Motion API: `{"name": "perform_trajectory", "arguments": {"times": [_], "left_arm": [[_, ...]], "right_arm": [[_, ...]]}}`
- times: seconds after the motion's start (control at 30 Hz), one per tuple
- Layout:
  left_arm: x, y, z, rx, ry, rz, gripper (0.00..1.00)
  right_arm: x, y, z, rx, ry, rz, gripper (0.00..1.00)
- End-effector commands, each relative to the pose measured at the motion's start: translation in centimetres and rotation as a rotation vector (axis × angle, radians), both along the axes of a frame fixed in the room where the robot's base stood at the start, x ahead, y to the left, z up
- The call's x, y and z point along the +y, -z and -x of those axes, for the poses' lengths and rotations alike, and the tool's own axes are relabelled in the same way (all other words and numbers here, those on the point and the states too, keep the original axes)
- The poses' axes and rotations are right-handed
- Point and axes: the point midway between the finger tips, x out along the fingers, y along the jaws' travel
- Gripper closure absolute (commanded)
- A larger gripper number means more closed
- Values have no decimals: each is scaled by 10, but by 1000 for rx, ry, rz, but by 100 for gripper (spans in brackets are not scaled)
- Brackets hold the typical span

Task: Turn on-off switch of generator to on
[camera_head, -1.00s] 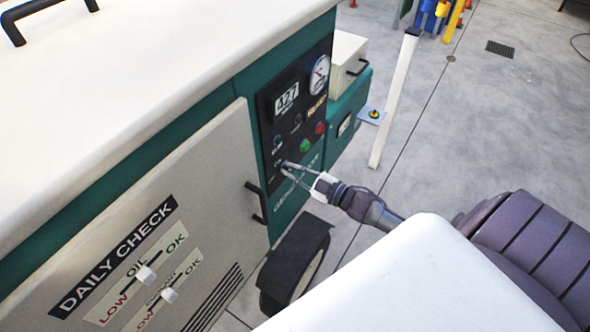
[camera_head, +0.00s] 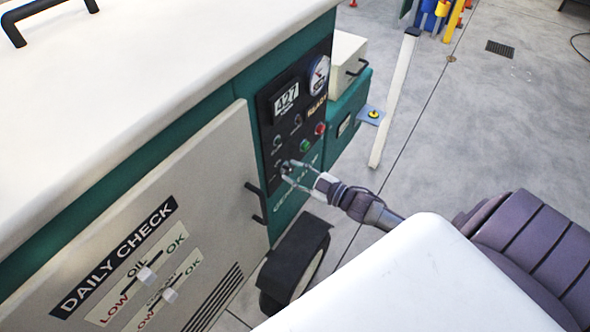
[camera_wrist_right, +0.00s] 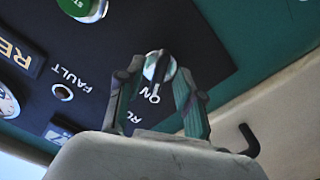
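The generator (camera_head: 215,105) is a green and white machine with a black control panel (camera_head: 268,128) on its side. The on-off switch (camera_wrist_right: 160,66), a small silver knob with a dark slot, sits near the "ON" label in the right wrist view. My right gripper (camera_wrist_right: 160,82) has its two fingers apart on either side of the switch; whether they touch it cannot be told. In the head view my right gripper (camera_head: 288,173) is at the panel's lower part, where its fingertips partly hide the switch. My left gripper is not in view.
A green button (camera_head: 305,145) and a red button (camera_head: 320,129) sit above the switch. A door handle (camera_head: 255,203) and a wheel (camera_head: 296,266) are close below. The floor there is open.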

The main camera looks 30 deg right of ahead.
Motion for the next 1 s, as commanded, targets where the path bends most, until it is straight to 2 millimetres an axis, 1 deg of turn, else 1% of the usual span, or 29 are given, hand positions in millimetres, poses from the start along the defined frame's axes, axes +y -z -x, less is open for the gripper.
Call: {"name": "perform_trajectory", "arguments": {"times": [0.23, 0.37, 0.47, 0.7, 0.8, 0.9, 1.0], "left_arm": [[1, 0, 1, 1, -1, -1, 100], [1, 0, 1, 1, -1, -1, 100], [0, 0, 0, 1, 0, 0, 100], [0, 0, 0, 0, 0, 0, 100], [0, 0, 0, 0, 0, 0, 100], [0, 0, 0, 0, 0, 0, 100], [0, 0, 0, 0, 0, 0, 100]], "right_arm": [[0, -1, 0, -1, 0, 1, 62], [-4, 0, 8, 0, -1, 2, 62], [-10, 1, 24, 1, -1, 2, 62], [-29, 1, 72, 3, -2, 2, 62], [-36, 1, 89, 2, 0, 1, 62], [-42, 0, 101, 2, 0, 2, 62], [-45, 0, 108, 0, -1, 1, 62]]}}
